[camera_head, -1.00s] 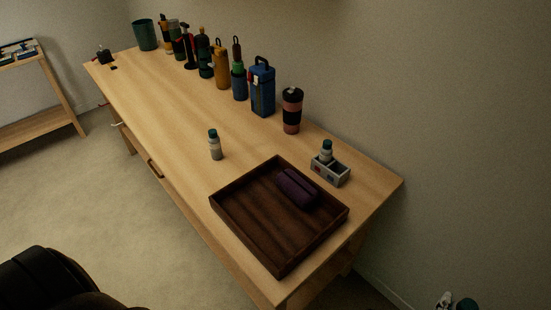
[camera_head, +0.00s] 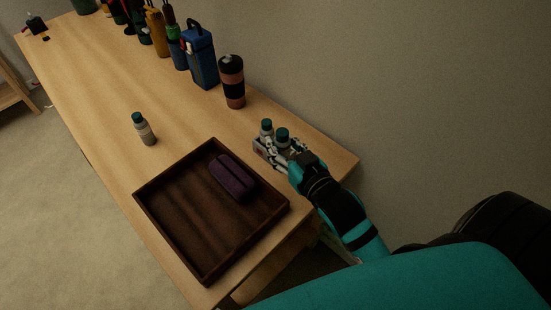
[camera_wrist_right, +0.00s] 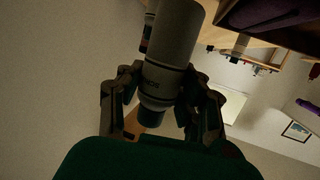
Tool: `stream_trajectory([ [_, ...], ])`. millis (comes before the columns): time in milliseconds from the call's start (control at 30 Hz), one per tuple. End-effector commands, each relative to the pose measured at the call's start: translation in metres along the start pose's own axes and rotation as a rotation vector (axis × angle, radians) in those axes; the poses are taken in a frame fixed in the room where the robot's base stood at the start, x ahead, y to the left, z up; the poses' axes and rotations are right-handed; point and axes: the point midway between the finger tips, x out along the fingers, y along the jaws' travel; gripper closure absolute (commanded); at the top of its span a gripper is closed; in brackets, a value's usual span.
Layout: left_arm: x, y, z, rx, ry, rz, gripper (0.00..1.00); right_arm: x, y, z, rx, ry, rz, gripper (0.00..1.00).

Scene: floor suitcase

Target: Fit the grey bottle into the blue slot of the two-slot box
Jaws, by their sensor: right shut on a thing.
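My right gripper (camera_head: 290,156) is shut on a grey bottle with a dark teal cap (camera_head: 283,136). In the wrist view the grey bottle (camera_wrist_right: 170,55) is between the fingers. My left gripper is not in view.
A similar bottle (camera_head: 144,129) stands alone on the table (camera_head: 110,95). A pink-and-black tumbler (camera_head: 232,82) and a blue bag (camera_head: 201,55) stand near the wall.

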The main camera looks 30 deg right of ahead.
Motion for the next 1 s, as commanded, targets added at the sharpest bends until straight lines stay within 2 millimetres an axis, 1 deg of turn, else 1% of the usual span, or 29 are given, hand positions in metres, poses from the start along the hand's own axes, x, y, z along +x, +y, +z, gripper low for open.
stream_trajectory([
  [33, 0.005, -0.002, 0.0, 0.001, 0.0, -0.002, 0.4, 0.014, 0.008, -0.007, -0.007, 0.009, 0.0, 1.0],
  [100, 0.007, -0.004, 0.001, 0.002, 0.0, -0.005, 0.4, 0.029, 0.017, -0.015, -0.006, 0.008, 0.001, 1.0],
  [200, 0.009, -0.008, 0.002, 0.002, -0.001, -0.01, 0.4, 0.045, 0.028, -0.025, -0.005, 0.005, 0.005, 1.0],
  [267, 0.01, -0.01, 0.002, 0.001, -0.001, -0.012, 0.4, 0.05, 0.033, -0.029, -0.005, 0.005, 0.008, 1.0],
  [333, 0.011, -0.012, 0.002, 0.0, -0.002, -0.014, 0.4, 0.055, 0.036, -0.029, -0.003, 0.0, 0.01, 1.0],
  [400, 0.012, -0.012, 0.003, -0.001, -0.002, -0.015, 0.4, 0.059, 0.038, -0.021, -0.001, -0.002, 0.011, 1.0],
  [600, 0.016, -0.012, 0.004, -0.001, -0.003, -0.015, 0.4, 0.066, 0.039, 0.016, 0.001, -0.005, 0.011, 1.0],
  [767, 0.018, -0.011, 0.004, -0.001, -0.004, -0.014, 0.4, 0.069, 0.039, 0.029, -0.001, -0.001, 0.011, 1.0],
  [1000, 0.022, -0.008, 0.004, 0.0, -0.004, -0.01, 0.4, 0.074, 0.039, 0.061, -0.001, -0.002, 0.011, 1.0],
])
